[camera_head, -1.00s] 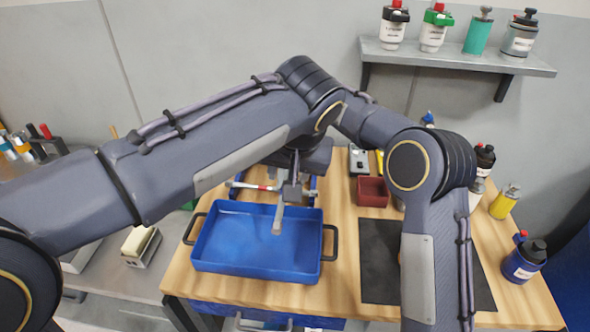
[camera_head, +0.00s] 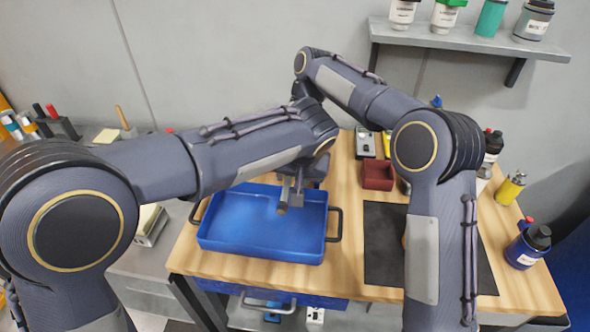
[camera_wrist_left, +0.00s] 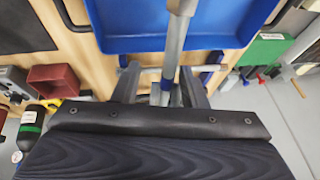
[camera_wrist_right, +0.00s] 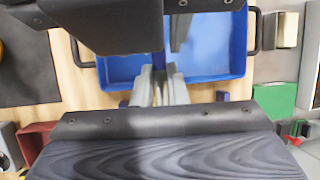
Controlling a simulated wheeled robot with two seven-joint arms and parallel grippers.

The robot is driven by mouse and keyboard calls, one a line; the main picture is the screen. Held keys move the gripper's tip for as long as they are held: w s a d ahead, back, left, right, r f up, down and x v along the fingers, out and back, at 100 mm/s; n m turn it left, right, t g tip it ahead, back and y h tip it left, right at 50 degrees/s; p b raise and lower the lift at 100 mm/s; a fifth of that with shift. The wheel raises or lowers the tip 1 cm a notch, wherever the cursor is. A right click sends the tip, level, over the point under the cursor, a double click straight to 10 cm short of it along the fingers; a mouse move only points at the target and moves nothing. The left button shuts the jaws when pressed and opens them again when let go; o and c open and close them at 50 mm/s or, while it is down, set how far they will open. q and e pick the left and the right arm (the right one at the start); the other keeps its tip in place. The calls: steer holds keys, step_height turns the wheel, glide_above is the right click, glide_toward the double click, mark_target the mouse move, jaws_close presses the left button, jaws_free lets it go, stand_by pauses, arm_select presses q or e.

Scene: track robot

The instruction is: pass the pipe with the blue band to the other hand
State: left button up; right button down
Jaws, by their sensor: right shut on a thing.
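The grey pipe (camera_head: 283,209) hangs above the blue tray, its lower end showing below my left gripper (camera_head: 291,188). In the left wrist view the pipe (camera_wrist_left: 177,38) runs between the spread fingers of my left gripper (camera_wrist_left: 162,88), which is open. In the right wrist view my right gripper (camera_wrist_right: 160,88) is shut on the pipe. In the head view the right gripper is hidden behind the left forearm.
The blue tray (camera_head: 222,249) with dark handles lies on the wooden table under the grippers. A dark mat (camera_head: 382,262) and a red box (camera_head: 377,176) are to its right. Bottles stand at the right edge, including a blue one (camera_head: 526,245). A shelf (camera_head: 460,40) hangs behind.

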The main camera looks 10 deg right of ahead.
arm_select(q)
steer(key=c, duration=0.7)
steer(key=shift+d, duration=0.1)
jaws_close()
arm_select(e)
steer(key=shift+a+r, duration=0.1)
steer(key=shift+a, duration=0.05)
steer(key=c, duration=1.4)
jaws_free()
steer(key=shift+o, duration=0.2)
